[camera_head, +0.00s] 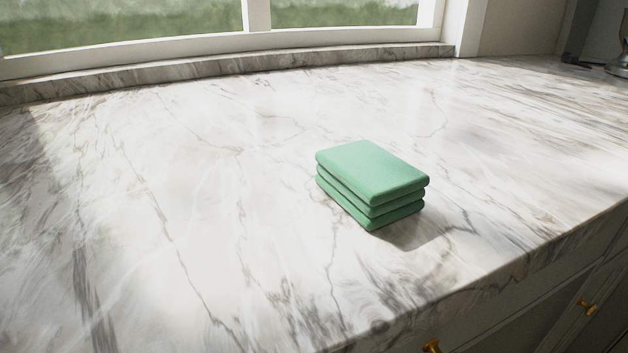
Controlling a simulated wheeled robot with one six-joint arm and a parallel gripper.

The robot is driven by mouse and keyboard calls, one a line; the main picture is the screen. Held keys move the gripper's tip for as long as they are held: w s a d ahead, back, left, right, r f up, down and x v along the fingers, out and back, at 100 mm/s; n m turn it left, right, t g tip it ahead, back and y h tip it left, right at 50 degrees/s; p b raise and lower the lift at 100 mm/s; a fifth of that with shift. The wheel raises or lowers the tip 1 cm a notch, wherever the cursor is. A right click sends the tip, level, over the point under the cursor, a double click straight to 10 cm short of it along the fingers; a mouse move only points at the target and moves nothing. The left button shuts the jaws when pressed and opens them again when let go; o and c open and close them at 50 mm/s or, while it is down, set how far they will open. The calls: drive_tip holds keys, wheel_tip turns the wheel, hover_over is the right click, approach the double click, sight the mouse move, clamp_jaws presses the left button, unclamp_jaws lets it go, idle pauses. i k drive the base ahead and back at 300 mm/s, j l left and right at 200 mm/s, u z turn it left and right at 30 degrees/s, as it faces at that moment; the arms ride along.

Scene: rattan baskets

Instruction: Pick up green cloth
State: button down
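The green cloth (371,172) lies folded in a neat stack of layers on the marble countertop (200,190). It is right of the middle in the head view, set back a little from the counter's front edge. Its top is flat and nothing touches it. Its far sides are hidden. My gripper is not in view.
The counter around the cloth is clear. A window (200,45) with a stone ledge (230,67) runs along the back. A metallic object (620,66), partly cut off, stands at the far right. Drawers with brass knobs (587,307) are below the front edge.

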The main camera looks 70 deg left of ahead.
sight(375, 186)
drive_tip(key=u, duration=2.55)
drive_tip(key=z, duration=3.65)
drive_tip(key=u, duration=3.6)
